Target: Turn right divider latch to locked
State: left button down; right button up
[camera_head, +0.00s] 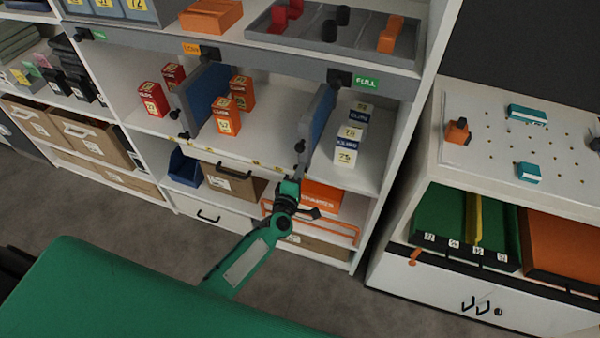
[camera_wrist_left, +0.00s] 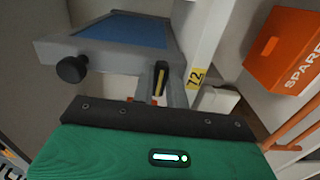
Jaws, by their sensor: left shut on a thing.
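The right divider (camera_head: 318,122) is a blue panel with a grey frame, standing on the middle shelf. A black knob (camera_head: 299,146) is on its front edge; the knob also shows in the wrist view (camera_wrist_left: 72,69). My left gripper (camera_head: 296,176) is at the lower front end of this divider. In the wrist view its fingers (camera_wrist_left: 155,88) are shut on a small black and yellow piece, which appears to be the right divider latch (camera_wrist_left: 160,76). The fingers hide part of the latch, and its locked or unlocked position cannot be read. My right gripper is not in view.
White and blue boxes (camera_head: 346,147) stand right of the divider; orange boxes (camera_head: 228,121) stand left of it. The left divider (camera_head: 203,97) is farther left. An orange bin (camera_head: 322,195) sits below, behind an orange rail (camera_head: 340,231). A pegboard bench (camera_head: 490,135) is at right.

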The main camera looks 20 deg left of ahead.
pick_arm(q)
jog(key=c, duration=1.4)
grip_release()
jog(key=s, duration=1.3)
jog(key=shift+s+a+b, duration=0.2)
jog(key=shift+s+b, duration=0.2)
jog(key=shift+b, duration=0.05)
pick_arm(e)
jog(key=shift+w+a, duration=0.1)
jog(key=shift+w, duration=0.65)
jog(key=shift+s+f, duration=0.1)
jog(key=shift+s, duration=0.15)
